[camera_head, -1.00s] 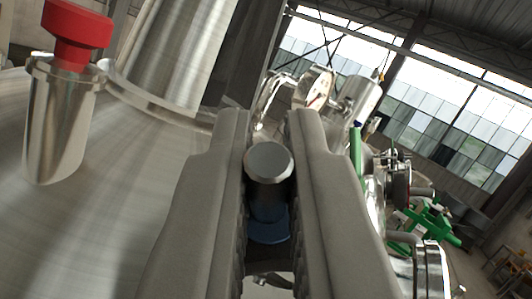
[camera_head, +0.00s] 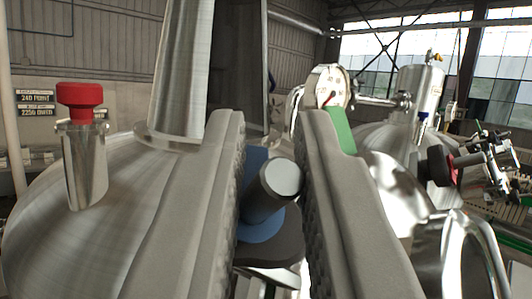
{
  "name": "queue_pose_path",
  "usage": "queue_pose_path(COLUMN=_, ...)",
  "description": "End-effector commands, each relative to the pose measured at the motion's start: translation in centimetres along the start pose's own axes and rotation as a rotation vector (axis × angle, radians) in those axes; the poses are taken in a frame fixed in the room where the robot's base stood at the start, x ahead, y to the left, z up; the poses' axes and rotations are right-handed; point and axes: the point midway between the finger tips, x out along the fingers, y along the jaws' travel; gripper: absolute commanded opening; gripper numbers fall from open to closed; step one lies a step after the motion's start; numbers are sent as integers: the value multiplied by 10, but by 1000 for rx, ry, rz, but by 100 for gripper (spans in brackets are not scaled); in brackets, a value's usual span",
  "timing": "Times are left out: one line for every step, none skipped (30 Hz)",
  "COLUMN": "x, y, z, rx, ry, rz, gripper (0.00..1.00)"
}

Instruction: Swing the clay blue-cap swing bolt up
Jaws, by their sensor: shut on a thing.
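The blue-cap swing bolt (camera_head: 281,178) is between the two grey fingers of my gripper (camera_head: 275,130). Its round metal end faces the camera, with a dark shank behind it and blue parts (camera_head: 262,228) around and below it. A dark brownish-grey piece shows under the blue. My gripper is shut on the bolt, whose sides are partly hidden by the fingers. The bolt looks tilted in the picture, its metal end nearer the right finger. I cannot see its pivot.
A large steel tank dome (camera_head: 120,220) fills the left, with a red-topped fitting (camera_head: 80,100) and a steel column (camera_head: 182,70). Polished pipework (camera_head: 455,250) and another vessel crowd the right.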

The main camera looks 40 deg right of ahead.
Motion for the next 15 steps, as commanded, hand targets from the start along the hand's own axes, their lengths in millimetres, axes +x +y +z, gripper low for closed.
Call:
queue_pose_path(x=0, y=3, z=7, rx=-6, ry=-7, rz=1, gripper=0)
queue_pose_path(x=0, y=5, z=9, rx=-6, ry=-8, rz=2, gripper=0)
queue_pose_path(x=-1, y=8, z=10, rx=-6, ry=-8, rz=1, gripper=0)
queue_pose_path(x=-1, y=10, z=11, rx=-7, ry=-8, rz=1, gripper=0)
queue_pose_path(x=-2, y=11, z=13, rx=-7, ry=-9, rz=1, gripper=0)
queue_pose_path(x=-2, y=13, z=15, rx=-7, ry=-9, rz=0, gripper=0)
queue_pose_path(x=-2, y=14, z=17, rx=-7, ry=-10, rz=-1, gripper=0)
queue_pose_path(x=-2, y=16, z=18, rx=-8, ry=-11, rz=-1, gripper=0)
queue_pose_path(x=-2, y=17, z=20, rx=-8, ry=-11, rz=-2, gripper=0)
queue_pose_path(x=-2, y=18, z=22, rx=-8, ry=-12, rz=-2, gripper=0)
queue_pose_path(x=-2, y=19, z=22, rx=-8, ry=-12, rz=-2, gripper=0)
queue_pose_path(x=-2, y=21, z=24, rx=-8, ry=-12, rz=-2, gripper=0)
queue_pose_path(x=-2, y=21, z=24, rx=-8, ry=-12, rz=-2, gripper=0)
queue_pose_path(x=-3, y=22, z=25, rx=-9, ry=-12, rz=-3, gripper=0)
queue_pose_path(x=-3, y=23, z=26, rx=-9, ry=-12, rz=-3, gripper=0)
